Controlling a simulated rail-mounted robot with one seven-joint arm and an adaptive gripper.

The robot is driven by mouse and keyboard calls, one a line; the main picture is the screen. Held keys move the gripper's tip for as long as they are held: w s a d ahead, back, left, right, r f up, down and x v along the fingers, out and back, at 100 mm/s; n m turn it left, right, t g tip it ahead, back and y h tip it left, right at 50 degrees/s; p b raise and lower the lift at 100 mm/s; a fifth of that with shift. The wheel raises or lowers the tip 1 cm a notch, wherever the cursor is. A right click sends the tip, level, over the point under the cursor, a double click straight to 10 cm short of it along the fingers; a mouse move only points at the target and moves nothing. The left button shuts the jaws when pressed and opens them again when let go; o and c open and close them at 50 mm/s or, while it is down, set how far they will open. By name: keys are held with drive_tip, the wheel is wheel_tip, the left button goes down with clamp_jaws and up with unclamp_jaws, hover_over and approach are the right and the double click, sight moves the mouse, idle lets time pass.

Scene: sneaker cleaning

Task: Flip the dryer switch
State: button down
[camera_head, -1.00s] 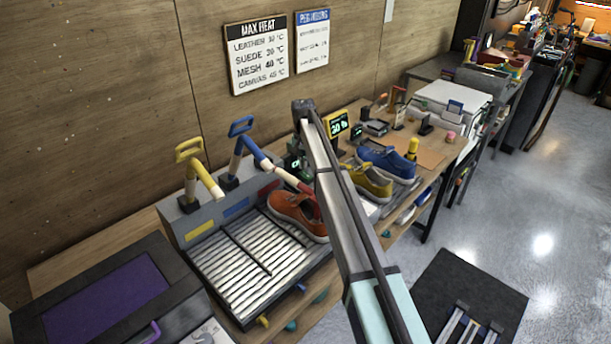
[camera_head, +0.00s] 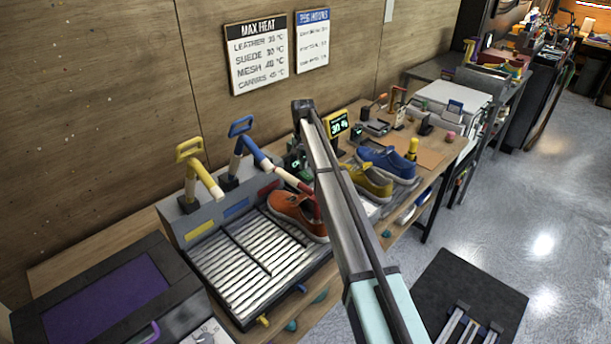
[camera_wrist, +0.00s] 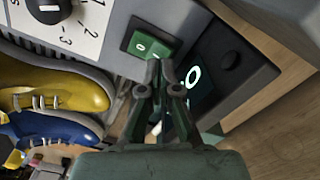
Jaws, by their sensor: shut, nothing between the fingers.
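The green rocker switch (camera_wrist: 150,45), marked with a 0 and a dash, is set in a grey panel (camera_wrist: 121,25) at the top centre of the wrist view. My gripper (camera_wrist: 157,68) is shut and empty, with its fingertips at the lower edge of the switch. I cannot tell whether they touch it. A round black dial (camera_wrist: 48,8) with a numbered scale is on a white plate left of the switch. A dark unit with a lit 0 display (camera_wrist: 193,77) is right of the fingers. In the head view I cannot make out the switch or my gripper's fingertips.
A yellow shoe (camera_wrist: 75,88) and a blue shoe (camera_wrist: 55,127) lie left of my gripper. Bare wood (camera_wrist: 285,125) shows at right.

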sight(304, 172)
drive_tip(key=shift+f+b, duration=0.4)
drive_tip(key=shift+f, duration=0.85)
idle(0.5)
drive_tip(key=shift+r, duration=0.1)
drive_tip(key=shift+r+p, duration=1.45)
drive_tip(key=shift+r, duration=2)
